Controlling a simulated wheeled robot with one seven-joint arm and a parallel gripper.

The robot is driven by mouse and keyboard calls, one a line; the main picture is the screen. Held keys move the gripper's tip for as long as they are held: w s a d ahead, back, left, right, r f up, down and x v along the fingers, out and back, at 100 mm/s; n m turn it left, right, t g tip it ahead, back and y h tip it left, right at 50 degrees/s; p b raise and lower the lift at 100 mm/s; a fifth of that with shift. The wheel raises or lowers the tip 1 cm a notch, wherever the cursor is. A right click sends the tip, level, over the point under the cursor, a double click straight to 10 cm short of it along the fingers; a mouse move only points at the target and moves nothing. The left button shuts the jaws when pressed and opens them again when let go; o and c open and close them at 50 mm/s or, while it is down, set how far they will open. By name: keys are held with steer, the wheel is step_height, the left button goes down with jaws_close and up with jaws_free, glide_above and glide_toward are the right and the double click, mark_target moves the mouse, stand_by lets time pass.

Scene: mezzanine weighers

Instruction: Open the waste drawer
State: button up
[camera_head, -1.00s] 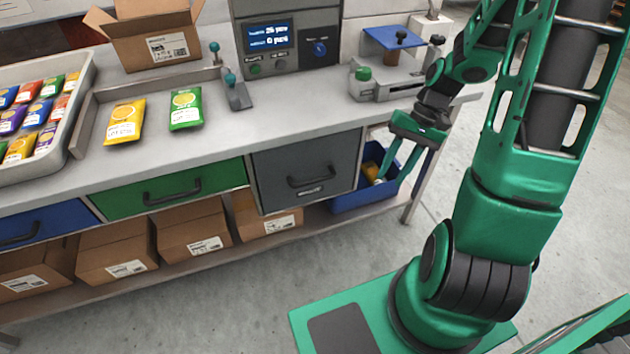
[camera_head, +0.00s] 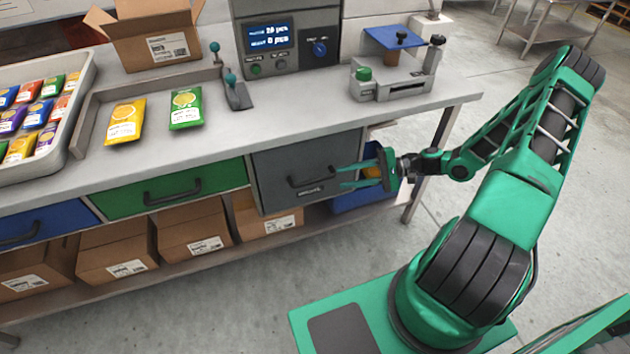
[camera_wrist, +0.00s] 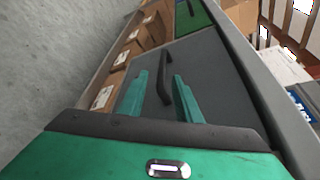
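The grey drawer (camera_head: 270,168) is at the right end of the bench's row of drawers, with a dark bar handle (camera_head: 312,176) and a small label below it. It looks shut. My gripper (camera_head: 342,177) points left at this drawer, just in front of it. Its two green fingers are apart, one above and one below the level of the handle.
A green drawer (camera_head: 125,200) and a blue drawer (camera_head: 70,222) are to the left. Cardboard boxes (camera_head: 190,246) stand on the lower shelf. A blue bin (camera_head: 350,200) sits behind my gripper. The bench leg (camera_head: 425,165) is at the right. The floor in front is clear.

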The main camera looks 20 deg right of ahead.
mark_target(322, 180)
steer(key=x, duration=1.1)
steer(key=shift+w+r, duration=0.2)
steer(key=shift+w, duration=0.05)
steer(key=shift+c, duration=0.7)
